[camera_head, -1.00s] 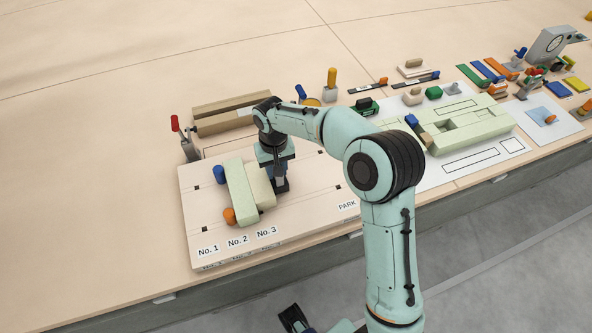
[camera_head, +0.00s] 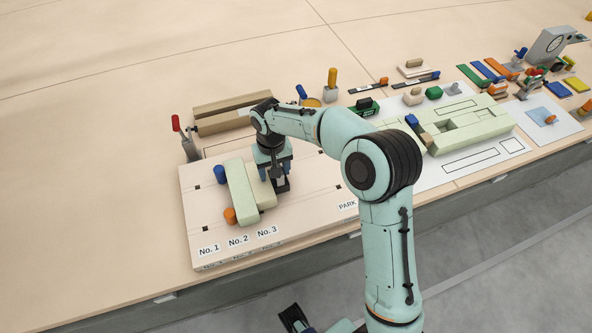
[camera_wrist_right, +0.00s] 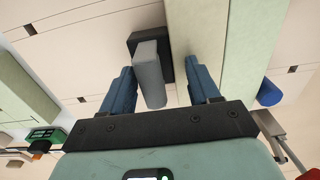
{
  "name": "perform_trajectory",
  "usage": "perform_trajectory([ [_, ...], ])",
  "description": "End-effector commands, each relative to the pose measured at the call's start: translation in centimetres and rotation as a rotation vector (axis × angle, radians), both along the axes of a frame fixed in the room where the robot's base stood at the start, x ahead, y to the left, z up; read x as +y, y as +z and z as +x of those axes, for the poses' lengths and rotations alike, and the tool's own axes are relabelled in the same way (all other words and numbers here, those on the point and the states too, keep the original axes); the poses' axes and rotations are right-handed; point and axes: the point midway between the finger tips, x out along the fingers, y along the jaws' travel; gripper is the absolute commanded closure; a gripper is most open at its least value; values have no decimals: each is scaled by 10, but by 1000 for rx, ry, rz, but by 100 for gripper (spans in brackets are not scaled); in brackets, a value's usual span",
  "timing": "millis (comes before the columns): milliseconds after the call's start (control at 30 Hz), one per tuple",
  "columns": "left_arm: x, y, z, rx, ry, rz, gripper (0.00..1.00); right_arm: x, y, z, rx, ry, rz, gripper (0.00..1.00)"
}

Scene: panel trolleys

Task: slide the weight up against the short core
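The weight has a dark base with a grey upright grip (camera_wrist_right: 150,72). In the head view it is a dark shape (camera_head: 281,186), partly hidden by my right gripper. The short core (camera_head: 261,193) is a pale green block lying against a longer pale green block (camera_head: 242,195). In the wrist view the weight's base lies close beside the short core (camera_wrist_right: 196,40); I cannot tell whether they touch. My right gripper (camera_wrist_right: 162,90) is open, with blue fingers on either side of the grip and gaps visible. A dark part at the bottom of the head view may be my left gripper (camera_head: 293,318).
The board (camera_head: 310,205) carries a blue peg (camera_head: 220,174) and an orange peg (camera_head: 230,215) left of the long block. A red-handled clamp (camera_head: 186,140) and wooden bars (camera_head: 232,110) stand behind. The board's right part is bare.

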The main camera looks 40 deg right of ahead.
Motion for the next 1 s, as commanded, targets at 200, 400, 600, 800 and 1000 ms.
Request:
perform_trajectory([
  [200,0,2,-5,18,-3,-1,0,-1,28,1,-3,0,-3,40],
  [400,0,9,-3,16,-3,-2,0,0,77,2,-7,0,-1,40],
  [600,0,16,-2,14,-3,-2,0,1,115,1,-5,1,0,40],
  [800,0,19,-1,13,-3,-2,0,1,133,1,-3,2,1,40],
  [1000,0,19,-1,13,-3,-2,0,1,135,1,-2,2,0,40],
])
